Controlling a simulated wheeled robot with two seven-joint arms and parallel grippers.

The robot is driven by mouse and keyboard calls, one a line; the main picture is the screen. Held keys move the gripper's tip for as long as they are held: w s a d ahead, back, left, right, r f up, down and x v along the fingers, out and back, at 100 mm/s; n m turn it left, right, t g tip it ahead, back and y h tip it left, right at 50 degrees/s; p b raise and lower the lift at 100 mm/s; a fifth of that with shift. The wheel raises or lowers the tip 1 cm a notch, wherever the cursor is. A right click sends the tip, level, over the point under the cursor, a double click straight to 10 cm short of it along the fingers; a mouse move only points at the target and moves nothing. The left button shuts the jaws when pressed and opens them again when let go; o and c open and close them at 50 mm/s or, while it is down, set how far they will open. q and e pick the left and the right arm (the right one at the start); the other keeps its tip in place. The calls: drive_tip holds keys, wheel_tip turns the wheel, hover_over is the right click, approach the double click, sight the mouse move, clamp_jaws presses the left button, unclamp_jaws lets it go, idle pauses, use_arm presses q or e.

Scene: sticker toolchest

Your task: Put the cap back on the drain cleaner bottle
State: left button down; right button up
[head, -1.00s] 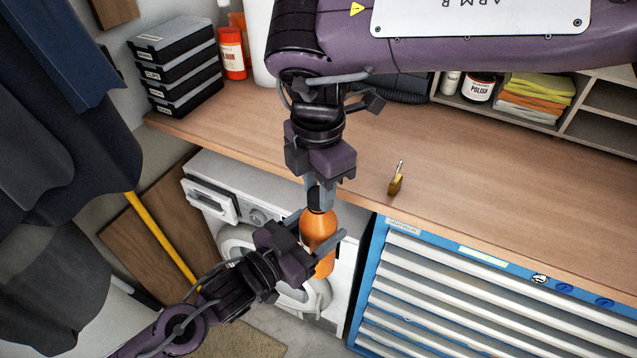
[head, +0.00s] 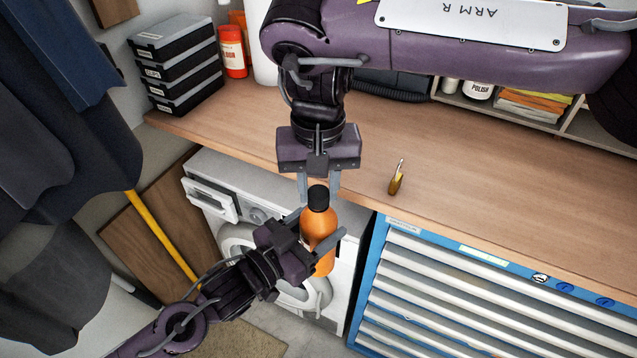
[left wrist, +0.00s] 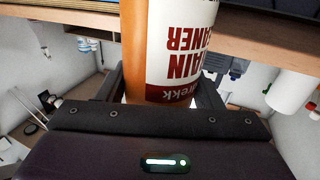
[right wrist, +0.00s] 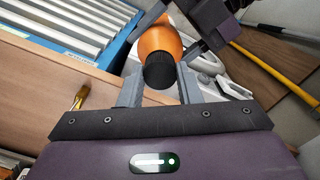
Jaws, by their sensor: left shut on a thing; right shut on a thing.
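The orange drain cleaner bottle (head: 318,226) is upright in front of the counter, held in the air. My left gripper (head: 320,230) is shut around its body. In the left wrist view the bottle's white and dark red label (left wrist: 182,55) fills the upper middle. The black cap (head: 318,197) sits at the top of the bottle, over its neck. My right gripper (head: 318,188) comes from above and is shut on the cap, one finger on each side. In the right wrist view the cap (right wrist: 160,72) is between the fingers, against the bottle's orange shoulder (right wrist: 158,42). The threads are hidden.
Below are a white washing machine (head: 205,175) and a blue drawer chest (head: 480,290). Stacked black cases (head: 180,65) and red-orange bottles (head: 233,52) stand at the back left.

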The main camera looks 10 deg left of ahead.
drive_tip(key=shift+r+m, duration=0.1)
drive_tip(key=shift+m, duration=0.2)
drive_tip(key=o, duration=0.9)
drive_tip(key=shift+o, duration=0.2)
drive_tip(key=shift+r, duration=2.25)
drive_tip(key=shift+c, duration=0.4)
